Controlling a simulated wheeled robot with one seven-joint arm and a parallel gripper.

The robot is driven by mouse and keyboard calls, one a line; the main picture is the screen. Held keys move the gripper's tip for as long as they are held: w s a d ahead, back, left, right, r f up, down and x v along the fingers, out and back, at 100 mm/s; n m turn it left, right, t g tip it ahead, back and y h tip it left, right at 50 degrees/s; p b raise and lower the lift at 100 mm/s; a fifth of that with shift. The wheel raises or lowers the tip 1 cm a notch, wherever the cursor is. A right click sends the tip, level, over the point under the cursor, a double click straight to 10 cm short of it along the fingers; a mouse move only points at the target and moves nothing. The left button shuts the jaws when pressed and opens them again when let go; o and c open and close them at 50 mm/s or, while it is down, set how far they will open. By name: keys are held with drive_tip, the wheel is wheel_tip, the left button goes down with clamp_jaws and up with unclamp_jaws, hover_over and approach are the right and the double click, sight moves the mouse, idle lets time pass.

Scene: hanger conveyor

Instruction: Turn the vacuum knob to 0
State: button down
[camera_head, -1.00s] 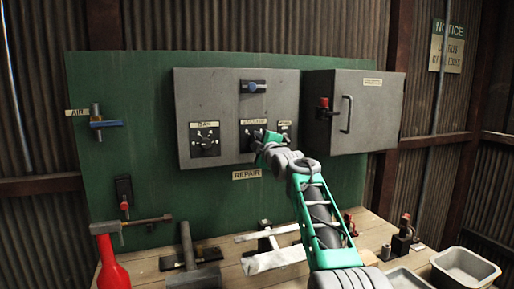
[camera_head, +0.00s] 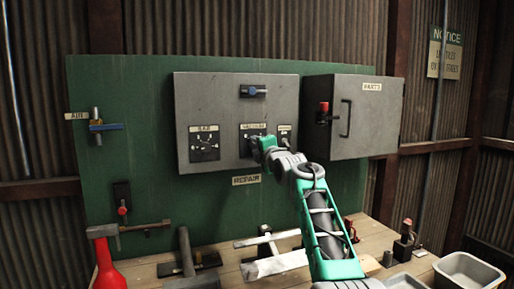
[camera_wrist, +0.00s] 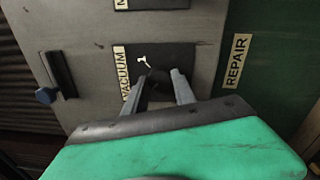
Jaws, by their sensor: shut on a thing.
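The vacuum knob (camera_wrist: 158,78) is a dark knob on a black dial plate labelled VACUUM (camera_wrist: 124,74), on the grey control box (camera_head: 222,90). In the wrist view my gripper (camera_wrist: 163,82) has its two grey fingers on either side of the knob, shut on it. A white mark shows on the dial beside the knob, but I cannot read the number it points to. In the head view my green arm and gripper (camera_head: 264,144) cover most of the vacuum dial and hide the knob.
Another dial (camera_head: 204,143) is left of the vacuum dial, and a small label (camera_head: 285,129) is to its right. A blue-handled switch (camera_head: 253,90) is above. A grey PARTS cabinet (camera_head: 366,115) stands right. Tools and trays lie on the wooden bench (camera_head: 140,270) below.

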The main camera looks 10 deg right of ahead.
drive_tip(key=c, duration=1)
unclamp_jaws()
drive_tip(key=b+v, duration=0.4)
drive_tip(key=v, duration=0.3)
drive_tip(key=shift+s+d, duration=0.1)
drive_tip(key=shift+s, duration=0.25)
